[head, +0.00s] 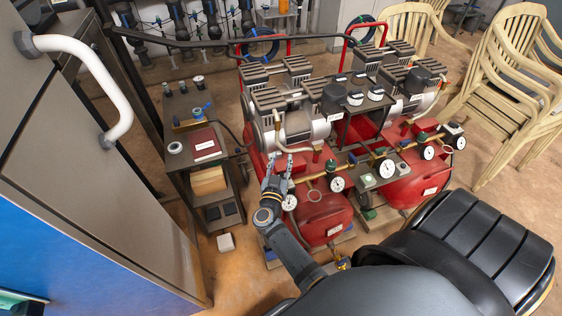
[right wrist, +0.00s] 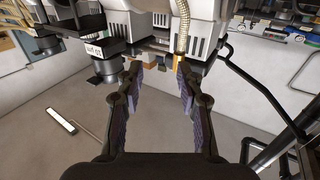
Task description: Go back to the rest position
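My right gripper (head: 277,172) is in the middle of the head view, at the end of my arm coming up from the bottom. It is in front of the red compressor tank (head: 322,218), close to the brass pipework and gauges. In the right wrist view my right gripper (right wrist: 159,78) has its two fingers well apart with nothing between them. Grey-white machine parts and a ribbed hose (right wrist: 182,28) show beyond the fingertips. Whether the fingers touch anything cannot be told. My left gripper is not in view.
A grey cart (head: 190,150) with a dark red box (head: 205,143) stands left of the compressors. A tall cabinet with a white handle (head: 95,70) fills the left side. Stacked beige chairs (head: 505,95) stand at the right. A black padded seat (head: 480,245) is at lower right.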

